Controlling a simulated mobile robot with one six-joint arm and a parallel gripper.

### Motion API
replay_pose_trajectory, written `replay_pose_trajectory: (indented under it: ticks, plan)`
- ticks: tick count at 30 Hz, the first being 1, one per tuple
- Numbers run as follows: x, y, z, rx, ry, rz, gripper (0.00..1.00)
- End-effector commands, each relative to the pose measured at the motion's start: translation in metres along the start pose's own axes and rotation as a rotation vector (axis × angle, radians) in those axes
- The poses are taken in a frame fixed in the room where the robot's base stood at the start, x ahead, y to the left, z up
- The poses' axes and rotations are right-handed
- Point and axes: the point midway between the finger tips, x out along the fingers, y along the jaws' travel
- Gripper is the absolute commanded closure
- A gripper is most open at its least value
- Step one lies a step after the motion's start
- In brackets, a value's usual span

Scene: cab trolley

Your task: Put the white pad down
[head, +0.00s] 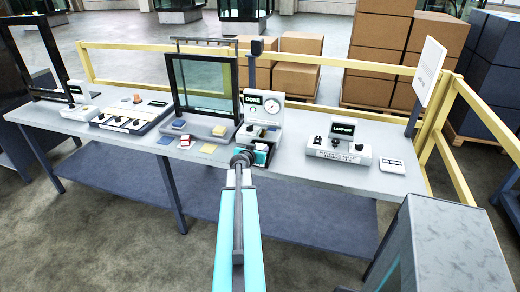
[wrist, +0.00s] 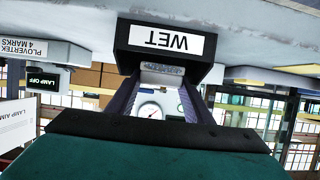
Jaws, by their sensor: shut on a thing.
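My gripper (wrist: 160,82) is shut on a pale, thin thing between its fingertips, which I take to be the white pad (wrist: 162,69). Faint marks show on it, and the rest is hidden by the fingers. It is right at a dark box labelled WET (wrist: 165,40), which appears upside down in the wrist view. I cannot tell whether the pad touches the box. In the head view, my gripper (head: 243,159) is at the table's front edge, just left of the small dark box below the dial station (head: 262,112); the pad cannot be made out there.
Blue (head: 166,140) and yellow (head: 208,148) pads and a small red and white thing (head: 185,143) lie on the table left of my arm. A framed screen (head: 205,85) stands behind them. A lamp station (head: 338,150) is on the right.

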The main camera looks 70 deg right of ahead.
Motion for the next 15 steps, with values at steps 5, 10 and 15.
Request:
replay_pose_trajectory:
  ticks: [5, 10, 15]
  plan:
    - [0.002, 0.0018, 0.0026, 0.001, 0.0, 0.002, 0.76]
    - [0.0029, 0.0025, 0.0042, 0.002, 0.0, 0.003, 0.76]
    - [0.0037, 0.0029, 0.006, 0.001, 0.0, 0.004, 0.76]
